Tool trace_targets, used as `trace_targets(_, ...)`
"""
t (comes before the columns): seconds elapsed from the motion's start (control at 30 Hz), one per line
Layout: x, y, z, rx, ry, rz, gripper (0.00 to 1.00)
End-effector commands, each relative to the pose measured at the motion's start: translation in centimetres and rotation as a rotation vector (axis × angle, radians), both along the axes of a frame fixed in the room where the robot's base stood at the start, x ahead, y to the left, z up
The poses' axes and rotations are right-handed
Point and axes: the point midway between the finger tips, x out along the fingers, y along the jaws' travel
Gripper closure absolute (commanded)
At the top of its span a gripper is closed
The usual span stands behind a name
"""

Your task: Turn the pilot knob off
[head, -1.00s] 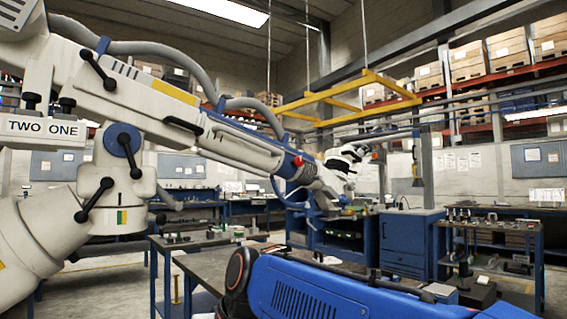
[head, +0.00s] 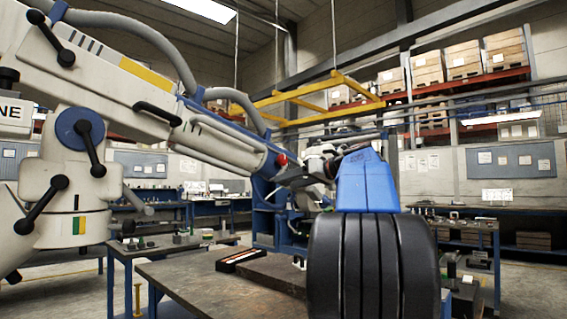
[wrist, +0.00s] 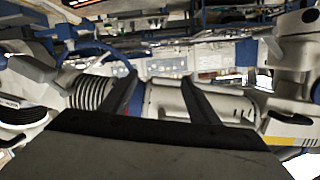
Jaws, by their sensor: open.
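The white microscope arm (head: 150,95) slants down from upper left to the middle of the head view, with black levers on it. A small red knob (head: 282,160) sits near its far lower end; I cannot tell if this is the pilot knob or how it is set. My gripper (wrist: 158,82) shows two dark fingers spread apart in the wrist view, nothing between them. Beyond them lies a white cylinder (wrist: 165,98) with a ribbed section. I cannot tell if they touch it. In the head view my blue arm hides the gripper's surroundings.
A dark-topped table (head: 190,280) stands in front, carrying a flat dark tray (head: 240,260). A yellow frame (head: 310,95) hangs above. Workbenches and shelves with boxes (head: 465,62) line the back. Open floor shows at lower left.

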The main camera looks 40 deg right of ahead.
Motion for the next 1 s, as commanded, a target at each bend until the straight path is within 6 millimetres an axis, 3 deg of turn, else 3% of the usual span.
trace_targets(0.03,-0.7,-2.7,1.5,-0.020,-0.040,-0.016,0.45)
trace_targets(0.1,-1.8,-5.5,3.4,-0.053,-0.097,-0.029,0.45)
trace_targets(0.2,-3.3,-8.4,5.7,-0.096,-0.162,-0.040,0.45)
trace_targets(0.33,-4.8,-10.8,7.5,-0.135,-0.215,-0.053,0.45)
trace_targets(0.57,-4.7,-11.7,8.3,-0.155,-0.241,-0.054,0.45)
trace_targets(1.0,2.5,-11.0,8.3,-0.154,-0.239,-0.052,0.45)
